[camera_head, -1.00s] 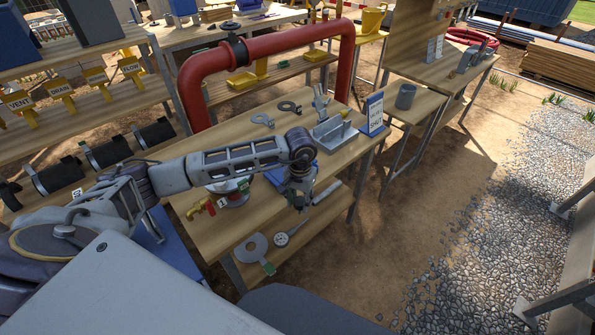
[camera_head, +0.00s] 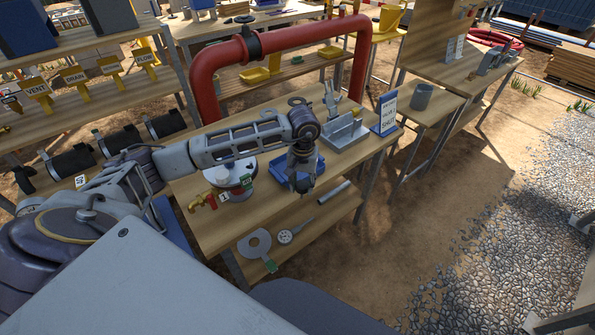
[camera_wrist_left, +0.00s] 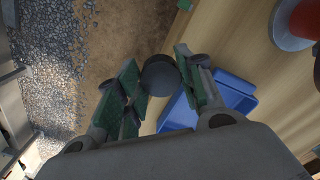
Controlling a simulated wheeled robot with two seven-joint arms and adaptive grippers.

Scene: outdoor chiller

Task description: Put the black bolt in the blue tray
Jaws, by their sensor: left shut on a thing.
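The blue tray (camera_head: 274,177) lies on the wooden bench near its front edge. It also shows in the left wrist view (camera_wrist_left: 237,94), to the right of the fingers and partly behind them. My left gripper (camera_head: 302,183) points down over the front right part of the tray. In the left wrist view its green-padded fingers (camera_wrist_left: 158,82) are shut on the black bolt (camera_wrist_left: 160,76), whose round dark end shows between them. In the head view the bolt cannot be made out clearly. My right gripper is in neither view.
A white round device with a red base (camera_head: 235,178) and a brass valve (camera_head: 202,201) stand left of the tray. A grey metal holder (camera_head: 345,131) and a blue-white sign (camera_head: 385,113) are at the right. A red pipe (camera_head: 290,39) arches behind. A lower shelf holds flat parts.

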